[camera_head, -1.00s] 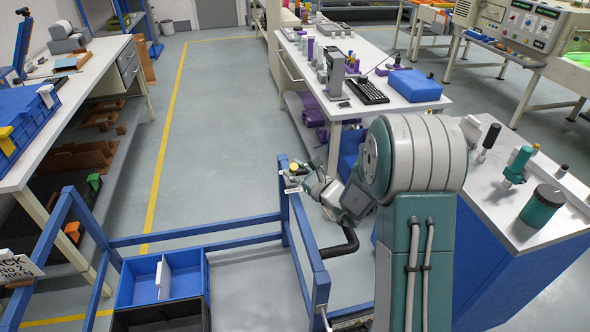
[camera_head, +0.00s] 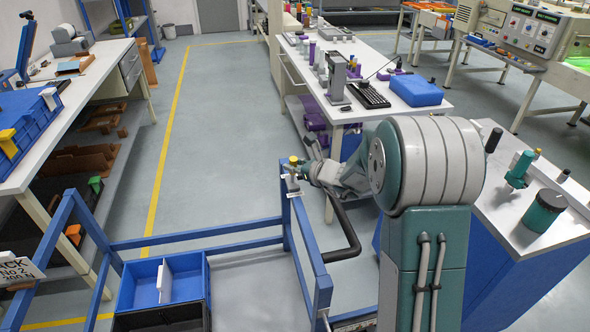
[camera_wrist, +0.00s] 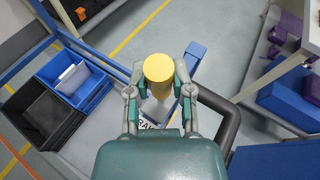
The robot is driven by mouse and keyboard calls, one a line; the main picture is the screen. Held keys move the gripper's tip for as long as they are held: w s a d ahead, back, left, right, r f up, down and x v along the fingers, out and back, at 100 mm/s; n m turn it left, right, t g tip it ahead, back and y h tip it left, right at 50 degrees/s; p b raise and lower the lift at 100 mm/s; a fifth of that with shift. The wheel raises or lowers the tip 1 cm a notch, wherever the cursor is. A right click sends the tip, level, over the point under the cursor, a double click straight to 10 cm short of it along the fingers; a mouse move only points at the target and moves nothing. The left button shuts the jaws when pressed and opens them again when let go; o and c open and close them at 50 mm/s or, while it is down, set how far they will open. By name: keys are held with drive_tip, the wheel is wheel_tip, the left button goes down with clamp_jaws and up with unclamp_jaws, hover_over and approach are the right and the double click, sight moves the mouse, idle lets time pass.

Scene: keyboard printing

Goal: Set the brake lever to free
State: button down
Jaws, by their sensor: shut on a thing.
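The brake lever has a yellow round knob (camera_wrist: 158,68) and stands at the corner post of the blue cart frame (camera_head: 304,235). In the head view the yellow knob (camera_head: 293,160) shows at the top of that post. My gripper (camera_wrist: 160,100) has one finger on each side of the lever just below the knob and is shut on it. In the head view my gripper (camera_head: 300,170) is small beside the post. A white label with partly hidden dark letters (camera_wrist: 150,122) shows under the knob. Which position the lever marks is hidden.
A black curved handle bar (camera_head: 348,235) runs beside the cart frame. Blue and black bins (camera_head: 185,280) sit in the cart. A white workbench (camera_head: 400,108) stands behind, and a blue cabinet with a white top (camera_head: 520,210) is at right.

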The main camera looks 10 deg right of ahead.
drive_tip(key=w+m+g+h, duration=0.1)
drive_tip(key=w+g, duration=0.2)
drive_tip(key=shift+w+g, duration=0.1)
drive_tip(key=shift+g, duration=0.2)
drive_tip(key=shift+w+f+m+g, duration=0.2)
drive_tip(key=shift+w+m+g, duration=0.2)
drive_tip(key=shift+w+g, duration=0.3)
drive_tip(key=shift+w+f+m+g, duration=0.15)
drive_tip(key=shift+w+m+g, duration=0.3)
drive_tip(key=shift+g, duration=0.35)
drive_tip(key=shift+c, duration=2.4)
unclamp_jaws()
drive_tip(key=shift+w+f, duration=0.1)
drive_tip(key=shift+w, duration=0.05)
drive_tip(key=v, duration=1.2)
drive_tip(key=shift+w+a, duration=0.1)
drive_tip(key=shift+a, duration=0.05)
